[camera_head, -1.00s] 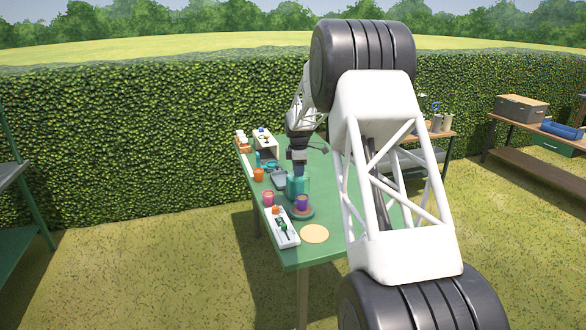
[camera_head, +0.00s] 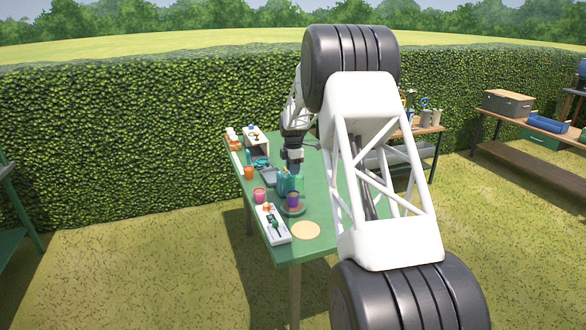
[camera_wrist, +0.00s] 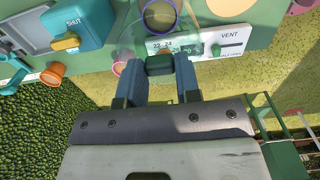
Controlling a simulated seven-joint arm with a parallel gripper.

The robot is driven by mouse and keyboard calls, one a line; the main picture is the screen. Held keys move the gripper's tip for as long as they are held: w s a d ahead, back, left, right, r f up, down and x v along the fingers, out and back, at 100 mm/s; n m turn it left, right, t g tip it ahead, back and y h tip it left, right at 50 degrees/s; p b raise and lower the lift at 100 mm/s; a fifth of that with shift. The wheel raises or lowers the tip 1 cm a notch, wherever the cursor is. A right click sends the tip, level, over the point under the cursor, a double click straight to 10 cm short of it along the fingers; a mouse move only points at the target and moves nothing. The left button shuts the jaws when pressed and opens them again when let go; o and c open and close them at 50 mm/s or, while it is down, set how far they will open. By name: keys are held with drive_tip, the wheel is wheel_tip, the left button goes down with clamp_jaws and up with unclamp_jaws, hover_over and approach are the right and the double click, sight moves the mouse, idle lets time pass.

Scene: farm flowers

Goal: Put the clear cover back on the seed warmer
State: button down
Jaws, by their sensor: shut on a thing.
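My gripper (camera_wrist: 159,65) is shut on a small dark green block, seemingly the knob of the clear cover. In the head view my gripper (camera_head: 291,170) points down over the table. A white control strip (camera_head: 274,226) lies nearby, marked VENT in the wrist view (camera_wrist: 228,35). Which part is the seed warmer, and any gap below the cover, I cannot tell.
A pink pot (camera_head: 259,195) and an orange pot (camera_head: 249,173) stand along the left edge. A teal box marked SHUT (camera_wrist: 88,20) has a yellow lever. A tan disc (camera_head: 306,230) lies at the near end of the green table (camera_head: 322,195). A grey tray (camera_head: 270,176) lies behind.

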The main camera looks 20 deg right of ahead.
drive_tip(key=shift+f, duration=0.1)
drive_tip(key=shift+f, duration=3)
drive_tip(key=shift+f, duration=0.15)
idle(0.8)
drive_tip(key=shift+c, duration=1.3)
unclamp_jaws()
drive_tip(key=shift+r, duration=0.2)
drive_tip(key=shift+r, duration=3.25)
clamp_jaws()
